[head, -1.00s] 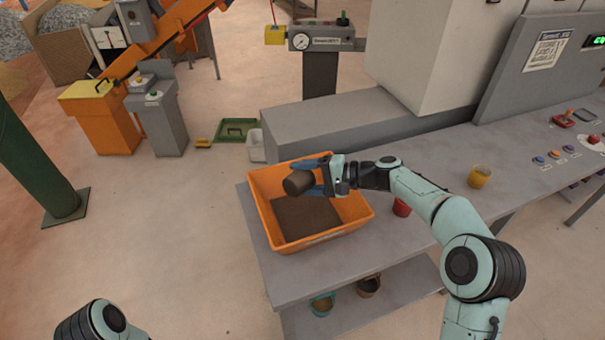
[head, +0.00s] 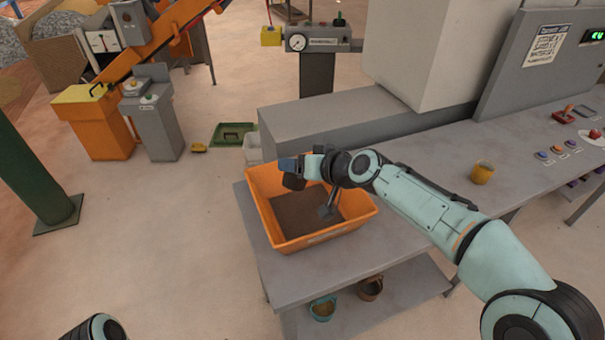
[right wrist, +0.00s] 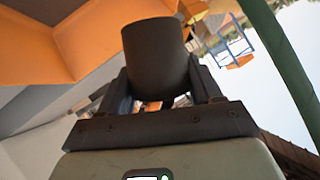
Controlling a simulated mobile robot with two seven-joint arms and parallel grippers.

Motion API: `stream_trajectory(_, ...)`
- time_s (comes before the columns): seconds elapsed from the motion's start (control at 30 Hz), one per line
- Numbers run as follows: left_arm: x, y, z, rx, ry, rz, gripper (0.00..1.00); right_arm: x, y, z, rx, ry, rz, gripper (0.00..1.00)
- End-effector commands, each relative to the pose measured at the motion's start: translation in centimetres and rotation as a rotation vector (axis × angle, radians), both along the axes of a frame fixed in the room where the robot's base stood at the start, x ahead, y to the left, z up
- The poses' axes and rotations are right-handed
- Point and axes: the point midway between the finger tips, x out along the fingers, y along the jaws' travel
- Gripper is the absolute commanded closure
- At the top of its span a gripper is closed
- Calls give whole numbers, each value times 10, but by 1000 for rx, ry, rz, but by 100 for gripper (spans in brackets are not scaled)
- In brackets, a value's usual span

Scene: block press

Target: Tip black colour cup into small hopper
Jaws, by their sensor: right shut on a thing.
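The black colour cup (head: 293,182) is dark and shows small just under my right gripper (head: 291,167), over the left part of the orange bin (head: 328,236). The right gripper is shut on the cup. In the right wrist view the cup (right wrist: 156,55) sits between the two fingers (right wrist: 160,92). The cup's mouth and contents do not show, and I cannot tell its tilt surely. The orange bin has dark brown material on its floor. I cannot tell whether this bin is the small hopper. My left gripper is out of view.
Two small pots, one teal (head: 322,308) and one brown (head: 370,288), are on the lower shelf. A large grey machine block (head: 430,50) rises behind the bin.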

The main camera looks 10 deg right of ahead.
Motion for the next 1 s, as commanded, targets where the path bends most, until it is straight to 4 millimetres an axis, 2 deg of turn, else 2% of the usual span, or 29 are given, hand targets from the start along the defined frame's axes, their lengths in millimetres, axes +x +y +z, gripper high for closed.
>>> stream_trajectory(0.07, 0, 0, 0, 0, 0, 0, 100, -2, 3, 4, -95, -84, 5, 79)
stream_trajectory(0.2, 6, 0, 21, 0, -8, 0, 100, -1, 3, 13, -240, -205, 3, 79)
stream_trajectory(0.5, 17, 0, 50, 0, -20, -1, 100, -1, 2, 14, -340, -294, 0, 79)
stream_trajectory(1.0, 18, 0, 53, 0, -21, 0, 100, -1, 1, 12, -358, -310, -1, 79)
